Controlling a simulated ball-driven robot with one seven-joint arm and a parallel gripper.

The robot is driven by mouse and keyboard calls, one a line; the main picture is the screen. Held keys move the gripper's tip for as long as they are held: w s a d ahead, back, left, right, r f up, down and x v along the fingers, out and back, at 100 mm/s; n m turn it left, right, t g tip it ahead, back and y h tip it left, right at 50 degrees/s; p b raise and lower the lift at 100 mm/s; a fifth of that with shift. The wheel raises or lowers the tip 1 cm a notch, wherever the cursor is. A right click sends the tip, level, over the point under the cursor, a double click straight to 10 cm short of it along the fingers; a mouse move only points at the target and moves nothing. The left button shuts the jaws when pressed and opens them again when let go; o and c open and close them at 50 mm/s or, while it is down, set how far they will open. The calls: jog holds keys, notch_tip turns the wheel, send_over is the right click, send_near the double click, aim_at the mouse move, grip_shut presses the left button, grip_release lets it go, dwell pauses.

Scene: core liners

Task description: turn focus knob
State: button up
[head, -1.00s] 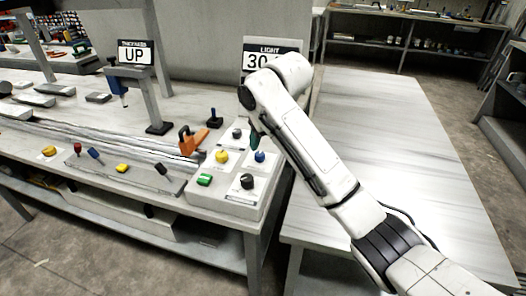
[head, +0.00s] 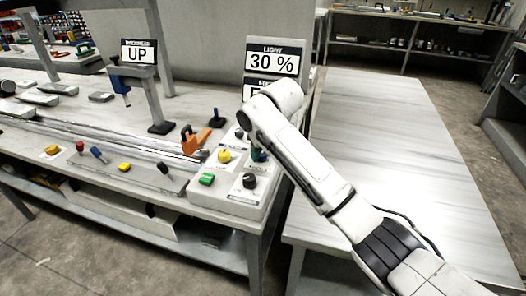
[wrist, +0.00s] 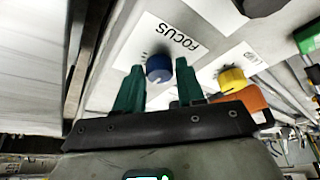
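The blue focus knob (wrist: 159,68) sits on a white plate marked FOCUS (wrist: 172,36) in the wrist view. My gripper (wrist: 159,66) is open, with one green finger on each side of the knob and small gaps showing. I cannot tell how far the fingertips reach down along the knob. In the head view my gripper (head: 257,150) is over the sloped control panel (head: 227,199), and the arm and fingers hide most of the focus knob.
A yellow knob (head: 224,156), green knob (head: 206,179) and black knob (head: 250,181) sit close by on the panel. An orange part (head: 190,140) stands to its left. The LIGHT display (head: 273,62) reads 30 %; the display below is partly hidden by my arm.

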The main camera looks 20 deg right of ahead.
grip_shut()
jog(key=shift+r+n+y+p, duration=0.3)
jog(key=shift+n+p, duration=0.3)
jog(key=shift+p, duration=0.4)
jog(key=shift+f+n+y+p, duration=0.3)
jog(key=shift+n+p, duration=0.35)
jog(key=shift+n, duration=0.25)
jog(key=shift+o, duration=1.9)
grip_release()
jog(key=shift+d, duration=0.1)
